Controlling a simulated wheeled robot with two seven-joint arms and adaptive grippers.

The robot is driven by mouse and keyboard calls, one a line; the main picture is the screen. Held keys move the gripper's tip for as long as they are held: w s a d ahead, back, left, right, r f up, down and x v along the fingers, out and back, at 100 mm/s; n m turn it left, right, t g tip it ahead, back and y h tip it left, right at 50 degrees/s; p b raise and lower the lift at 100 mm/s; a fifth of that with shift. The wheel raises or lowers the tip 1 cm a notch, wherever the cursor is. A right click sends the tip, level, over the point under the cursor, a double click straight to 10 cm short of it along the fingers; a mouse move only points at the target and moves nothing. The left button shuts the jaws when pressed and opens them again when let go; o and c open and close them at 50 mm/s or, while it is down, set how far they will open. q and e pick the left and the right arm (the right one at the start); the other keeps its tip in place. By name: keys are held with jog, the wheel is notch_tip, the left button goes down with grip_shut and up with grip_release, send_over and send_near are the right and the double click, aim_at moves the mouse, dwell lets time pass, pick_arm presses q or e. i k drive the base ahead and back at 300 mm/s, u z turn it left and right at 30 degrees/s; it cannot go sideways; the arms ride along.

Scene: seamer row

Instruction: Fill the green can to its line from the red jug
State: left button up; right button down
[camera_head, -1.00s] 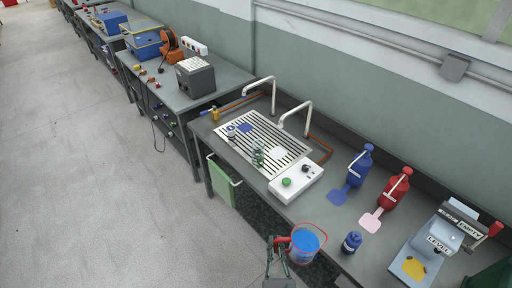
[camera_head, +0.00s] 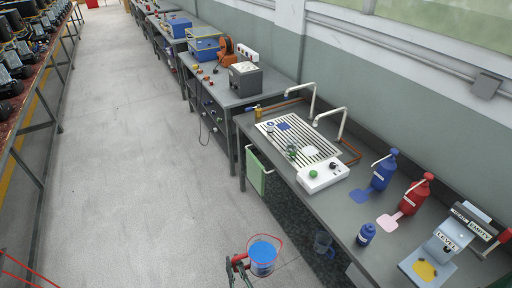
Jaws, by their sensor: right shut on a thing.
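My right gripper (camera_head: 239,264) is shut on a clear jug with a red rim and handle (camera_head: 263,256), which I take as the red jug. It holds blue liquid and hangs over the floor, clear of the bench front. A small clear vessel with green on it (camera_head: 291,152) stands on the slotted drain plate (camera_head: 318,150); I cannot tell whether it is the green can, and no fill line is readable. My left gripper is not in view.
The bench holds a white box with a green button (camera_head: 323,176), two taps, a blue bottle (camera_head: 383,171), a red bottle (camera_head: 413,195), a small blue bottle (camera_head: 366,235) and a LEVEL device (camera_head: 437,252). A green cloth (camera_head: 256,174) hangs at the bench edge. The floor at left is open.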

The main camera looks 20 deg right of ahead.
aim_at(292, 140)
jog(key=u, duration=0.5)
jog(key=k, duration=0.7)
jog(key=u, duration=0.3)
jog(key=i, duration=2.15)
jog(key=z, duration=0.25)
jog(key=i, duration=1.2)
jog(key=z, duration=0.35)
jog(key=i, duration=1.2)
jog(key=z, duration=0.55)
jog(key=i, duration=1.1)
jog(key=z, duration=1.35)
jog(key=i, duration=0.6)
jog(key=z, duration=1.35)
jog(key=i, duration=0.65)
jog(key=z, duration=0.4)
